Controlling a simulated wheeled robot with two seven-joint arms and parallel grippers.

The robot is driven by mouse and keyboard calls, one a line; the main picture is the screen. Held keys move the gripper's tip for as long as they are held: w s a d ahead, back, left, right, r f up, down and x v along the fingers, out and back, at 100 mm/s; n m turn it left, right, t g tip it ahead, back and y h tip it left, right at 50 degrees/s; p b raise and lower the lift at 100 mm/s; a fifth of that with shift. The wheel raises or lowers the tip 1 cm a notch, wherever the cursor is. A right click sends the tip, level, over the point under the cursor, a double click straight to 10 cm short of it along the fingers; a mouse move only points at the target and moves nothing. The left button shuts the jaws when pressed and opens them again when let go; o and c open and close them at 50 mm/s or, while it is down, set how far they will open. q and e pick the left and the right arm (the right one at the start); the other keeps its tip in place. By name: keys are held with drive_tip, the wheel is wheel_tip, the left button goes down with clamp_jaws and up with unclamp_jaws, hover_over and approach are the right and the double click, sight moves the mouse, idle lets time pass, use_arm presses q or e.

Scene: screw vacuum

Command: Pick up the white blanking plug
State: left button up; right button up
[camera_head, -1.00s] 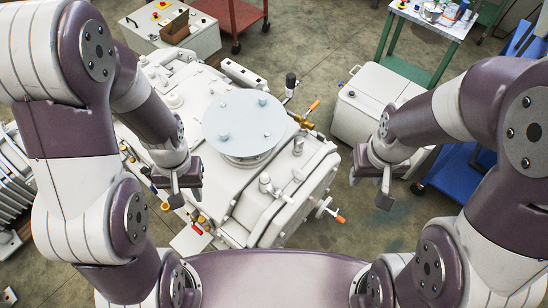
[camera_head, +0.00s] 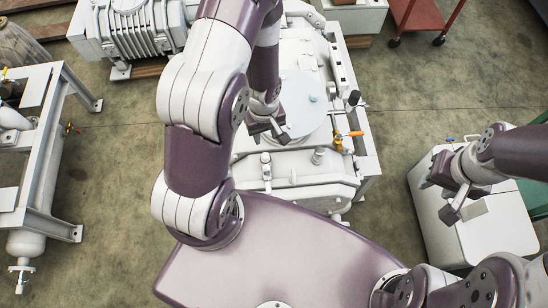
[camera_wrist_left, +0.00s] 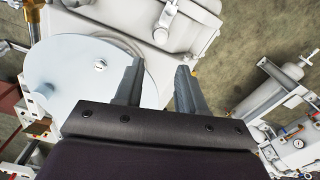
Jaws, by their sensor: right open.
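I cannot single out a white blanking plug with certainty. A pale round disc (camera_head: 306,112) lies on top of the large white machine (camera_head: 296,165). A small pale knob (camera_wrist_left: 100,64) stands on the disc in the left wrist view. A round white cap (camera_wrist_left: 161,36) sits on the machine beyond my left fingertips. My left gripper (camera_head: 267,131) is over the near left part of the disc; in the left wrist view (camera_wrist_left: 160,64) its fingers are apart with nothing between them. My right gripper (camera_head: 446,198) is open and empty above a white cabinet, well right of the machine.
The white cabinet (camera_head: 485,228) stands on the floor at right. A brass valve with an orange handle (camera_head: 345,140) juts from the machine's right side. A grey frame (camera_head: 52,150) stands at left and a ribbed white unit (camera_head: 140,30) at back left. Bare floor lies between machine and cabinet.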

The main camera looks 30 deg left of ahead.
use_arm(q)
drive_tip(key=b, duration=0.4)
hover_over(265, 155)
drive_tip(key=f, duration=0.5)
drive_tip(key=shift+s+a, duration=0.25)
drive_tip(key=shift+a, duration=0.1)
drive_tip(key=shift+w+d+f+b, duration=0.1)
drive_tip(key=shift+f+b, duration=0.2)
drive_tip(key=shift+f, duration=0.3)
drive_tip(key=shift+w+d+f+b, duration=0.1)
drive_tip(key=shift+f+b, duration=0.15)
drive_tip(key=shift+f, duration=0.35)
drive_tip(key=shift+d+f, duration=0.25)
drive_tip(key=shift+f, duration=0.05)
wheel_tip(265, 155, down, 4)
drive_tip(key=shift+w+a+f+b, duration=0.1)
drive_tip(key=shift+f+b, duration=0.05)
drive_tip(key=shift+b, duration=0.8)
drive_tip(key=shift+a+f, duration=0.1)
drive_tip(key=shift+f, duration=0.1)
use_arm(e)
wheel_tip(265, 155, down, 7)
drive_tip(key=shift+a+f, duration=0.2)
drive_tip(key=shift+a, duration=0.25)
